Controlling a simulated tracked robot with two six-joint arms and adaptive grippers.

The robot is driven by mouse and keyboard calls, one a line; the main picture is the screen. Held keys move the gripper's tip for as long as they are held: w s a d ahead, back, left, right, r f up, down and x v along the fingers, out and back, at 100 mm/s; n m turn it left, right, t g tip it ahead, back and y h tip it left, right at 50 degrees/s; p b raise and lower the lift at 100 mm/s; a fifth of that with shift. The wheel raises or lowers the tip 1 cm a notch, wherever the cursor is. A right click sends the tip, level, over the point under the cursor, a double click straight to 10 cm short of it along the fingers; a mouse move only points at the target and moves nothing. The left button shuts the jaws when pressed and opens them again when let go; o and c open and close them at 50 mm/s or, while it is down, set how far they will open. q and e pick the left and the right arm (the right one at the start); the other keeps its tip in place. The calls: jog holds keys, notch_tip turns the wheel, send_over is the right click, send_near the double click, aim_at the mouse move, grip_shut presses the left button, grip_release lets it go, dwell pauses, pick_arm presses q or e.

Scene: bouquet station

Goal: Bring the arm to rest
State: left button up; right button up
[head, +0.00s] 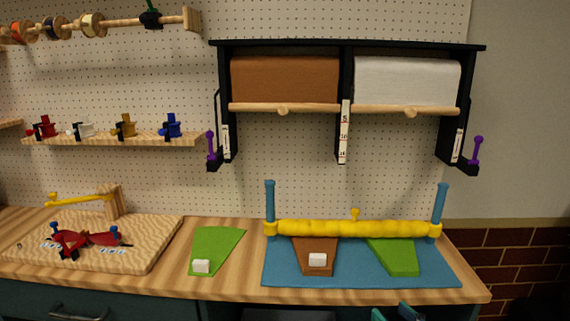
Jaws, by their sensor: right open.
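My right gripper (396,313) shows only at the bottom edge of the head view, right of centre, as teal and dark tips. It is open and low in front of the counter's front edge, apart from the things on the counter. Most of it and its arm are out of the picture. My left gripper is not in view.
The wooden counter (215,284) bears a blue mat (350,272) with a yellow roller between blue posts, brown and green pieces, a loose green piece (218,245) and a wooden board (150,250). A black roll rack (345,45) hangs above. Space above the counter's front is clear.

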jog(key=s+a+f+m+g+p, duration=0.1)
jog(key=s+a+f+g, duration=0.15)
jog(key=f, duration=0.75)
jog(key=s+a+f+m+g+p, duration=0.15)
jog(key=f+g, duration=0.25)
jog(key=f, duration=0.7)
jog(key=s+a+f+m+g, duration=0.1)
jog(key=s+a+f+g, duration=0.1)
jog(key=s+f+g, duration=0.2)
jog(key=s+a+f+m+g+h, duration=0.1)
jog(key=s+f+g, duration=0.3)
jog(key=s+f, duration=0.6)
jog(key=shift+s+a+f+p, duration=0.2)
jog(key=shift+s+a+p, duration=0.2)
jog(key=shift+s, duration=0.85)
jog(key=shift+w+a, duration=0.1)
